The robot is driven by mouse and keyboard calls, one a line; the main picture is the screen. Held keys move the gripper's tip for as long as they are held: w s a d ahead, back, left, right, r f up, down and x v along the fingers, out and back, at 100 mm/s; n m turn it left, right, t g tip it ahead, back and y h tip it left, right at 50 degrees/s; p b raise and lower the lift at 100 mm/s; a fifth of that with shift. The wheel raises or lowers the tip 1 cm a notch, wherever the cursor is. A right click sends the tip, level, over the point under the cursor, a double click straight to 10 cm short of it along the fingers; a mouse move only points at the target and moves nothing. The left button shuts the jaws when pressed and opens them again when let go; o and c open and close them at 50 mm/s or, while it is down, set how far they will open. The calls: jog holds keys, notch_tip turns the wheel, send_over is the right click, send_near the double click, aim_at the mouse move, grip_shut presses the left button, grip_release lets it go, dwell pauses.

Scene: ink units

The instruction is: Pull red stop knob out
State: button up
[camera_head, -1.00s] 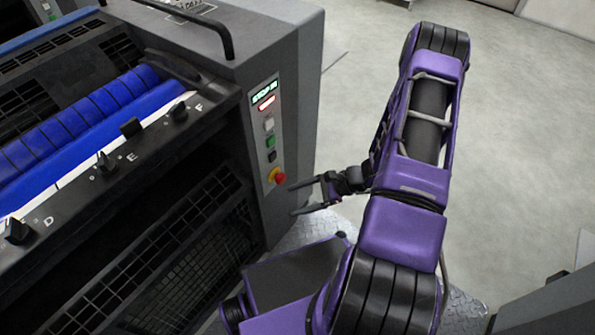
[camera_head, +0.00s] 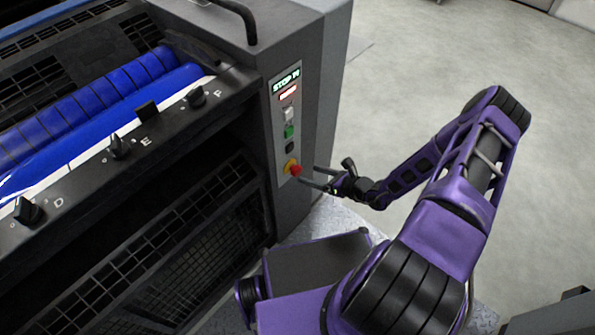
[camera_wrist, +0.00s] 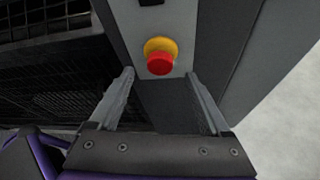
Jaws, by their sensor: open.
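The red stop knob (camera_head: 296,170) sits on a yellow collar (camera_head: 289,165) at the bottom of the narrow control panel on the machine's end. In the wrist view the red knob (camera_wrist: 160,63) shows ahead of the jaws, between their lines and slightly beyond the tips. My gripper (camera_head: 312,177) is open and empty, at the knob's right with its fingers pointing at the panel. In the wrist view its two fingers (camera_wrist: 160,75) are spread wide on either side. Whether a fingertip touches the knob or panel, I cannot tell.
Above the knob the panel holds a black button (camera_head: 290,147), a green button (camera_head: 289,131), a white button (camera_head: 288,114) and a lit "STOP IN" display (camera_head: 286,84). Blue rollers (camera_head: 90,110) and black knobs (camera_head: 120,147) lie left. Open floor (camera_head: 420,80) lies right.

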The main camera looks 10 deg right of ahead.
aim_at(299, 171)
jog(key=x, duration=0.7)
jog(key=shift+b, duration=0.4)
grip_shut()
